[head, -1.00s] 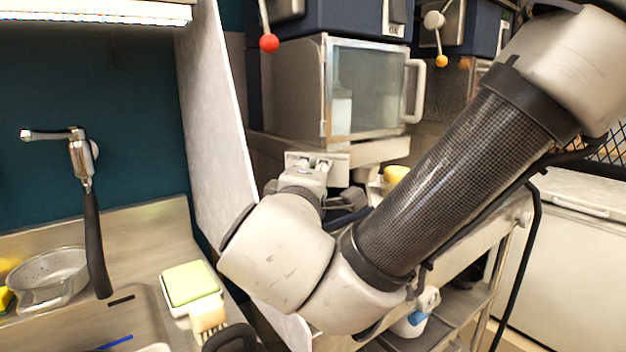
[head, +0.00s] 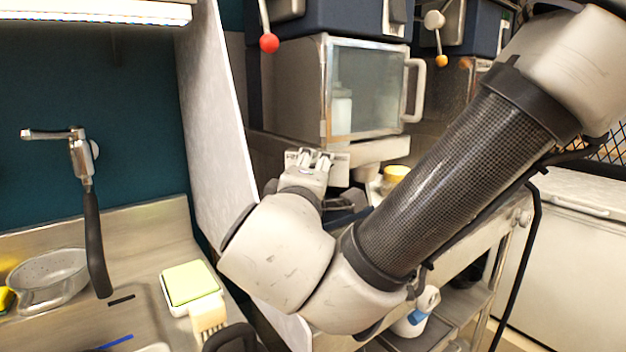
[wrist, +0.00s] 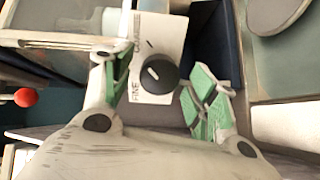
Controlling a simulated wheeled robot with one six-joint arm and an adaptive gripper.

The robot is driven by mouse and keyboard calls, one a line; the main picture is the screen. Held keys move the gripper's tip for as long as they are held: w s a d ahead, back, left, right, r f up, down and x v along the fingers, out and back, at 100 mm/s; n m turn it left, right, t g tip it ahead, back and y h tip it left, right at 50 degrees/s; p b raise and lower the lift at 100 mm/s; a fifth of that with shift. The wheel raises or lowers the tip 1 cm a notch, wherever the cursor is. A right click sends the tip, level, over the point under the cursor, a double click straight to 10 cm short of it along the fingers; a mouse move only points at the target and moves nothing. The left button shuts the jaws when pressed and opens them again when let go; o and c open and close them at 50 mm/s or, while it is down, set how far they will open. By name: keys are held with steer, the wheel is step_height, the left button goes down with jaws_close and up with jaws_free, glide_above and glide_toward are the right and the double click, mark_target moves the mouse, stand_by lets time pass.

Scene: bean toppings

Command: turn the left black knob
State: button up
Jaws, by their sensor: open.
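A round black knob (wrist: 158,75) with a white pointer mark shows in the wrist view, on a white panel (wrist: 158,35) lettered "FINE" and, less legibly, "COARSE". It is the only black knob I can make out. My gripper (wrist: 155,85) is open, its green-padded fingers to the left and right of the knob, with a gap visible on each side. Whether the fingertips reach to the knob's depth I cannot tell. In the head view my gripper (head: 315,162) is in front of the panel (head: 338,168) below the glass-doored machine (head: 312,95), and the knob is hidden.
A tall white partition (head: 215,120) stands close left of my arm, with a sink and tap (head: 82,160) beyond it. A yellow-topped container (head: 396,173) is right of my gripper. A red ball-ended lever (head: 269,43) hangs above.

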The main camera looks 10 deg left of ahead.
steer(key=s+d, duration=0.1)
steer(key=s, duration=1.1)
steer(key=shift+r, duration=0.3)
steer(key=d+f+n+g+h, duration=0.3)
steer(key=d+f+g, duration=0.15)
steer(key=f, duration=0.35)
steer(key=w+d+f+m+g+h, duration=0.1)
steer(key=w+d+f+m+g, duration=0.2)
steer(key=d, duration=0.5)
steer(key=w+d+f+m+g+h, duration=0.1)
steer(key=w+d+f+g+h, duration=0.1)
steer(key=d+g, duration=0.5)
steer(key=s+d+r+m+y, duration=0.1)
steer(key=d+r+m+y, duration=0.1)
steer(key=d+m, duration=0.6)
steer(key=s+d+r+m+t+y, duration=0.1)
steer(key=d+m, duration=0.7)
steer(key=d, duration=1.2)
steer(key=shift+s+d+r+y, duration=0.15)
steer(key=shift+s+r+y, duration=0.05)
steer(key=shift+r+y, duration=0.6)
steer(key=shift+t, duration=0.25)
